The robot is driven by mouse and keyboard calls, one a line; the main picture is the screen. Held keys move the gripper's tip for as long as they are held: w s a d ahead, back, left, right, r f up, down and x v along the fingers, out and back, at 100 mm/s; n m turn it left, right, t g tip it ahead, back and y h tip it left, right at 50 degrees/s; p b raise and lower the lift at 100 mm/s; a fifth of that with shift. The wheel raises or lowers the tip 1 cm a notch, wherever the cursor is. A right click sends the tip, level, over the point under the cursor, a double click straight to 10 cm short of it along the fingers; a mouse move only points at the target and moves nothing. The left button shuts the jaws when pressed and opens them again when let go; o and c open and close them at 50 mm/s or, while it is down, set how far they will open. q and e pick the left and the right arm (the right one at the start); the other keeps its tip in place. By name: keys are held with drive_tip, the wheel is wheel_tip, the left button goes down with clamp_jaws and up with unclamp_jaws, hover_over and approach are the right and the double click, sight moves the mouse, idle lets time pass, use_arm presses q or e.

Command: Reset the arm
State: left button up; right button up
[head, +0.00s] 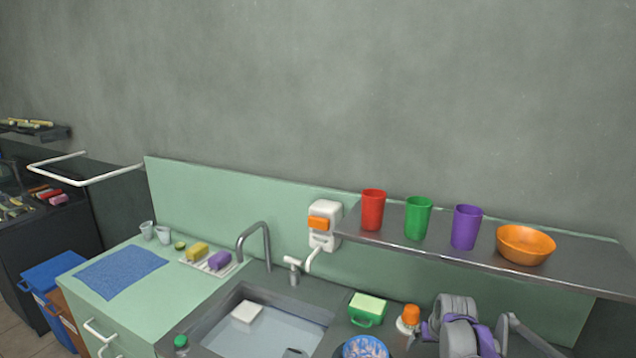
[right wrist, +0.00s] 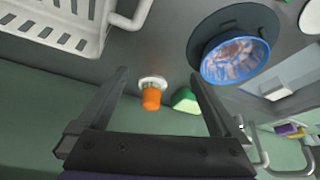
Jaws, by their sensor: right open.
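My right gripper (right wrist: 158,74) is open and empty in the right wrist view, its two dark fingers spread apart. An orange-capped white bottle (right wrist: 151,97) shows between the fingers, not held. In the head view my grey and purple right arm is folded at the lower right, close beside the same orange-capped bottle (head: 409,318); its fingertips are hard to make out there. My left gripper is in neither view.
A metal shelf (head: 590,264) holds red (head: 373,210), green (head: 418,218) and purple (head: 466,227) cups and an orange bowl (head: 525,245). Below are a sink (head: 222,310), a green sponge holder (head: 368,309) and a blue bowl (head: 365,348). A white rack (right wrist: 60,28) stands near the gripper.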

drive_tip(key=s+a+r, duration=0.3)
drive_tip(key=s, duration=0.4)
drive_tip(key=s+a+r, duration=0.3)
drive_tip(key=s+a, duration=0.1)
drive_tip(key=s, duration=0.3)
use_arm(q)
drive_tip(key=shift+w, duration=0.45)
use_arm(e)
drive_tip(key=s+a+f, duration=0.2)
drive_tip(key=s, duration=0.7)
drive_tip(key=s+a+f+t, duration=0.1)
drive_tip(key=s+a+f, duration=0.1)
drive_tip(key=s, duration=0.7)
drive_tip(key=shift+s+f+n, duration=0.25)
drive_tip(key=shift+f+n, duration=0.05)
drive_tip(key=shift+n, duration=0.1)
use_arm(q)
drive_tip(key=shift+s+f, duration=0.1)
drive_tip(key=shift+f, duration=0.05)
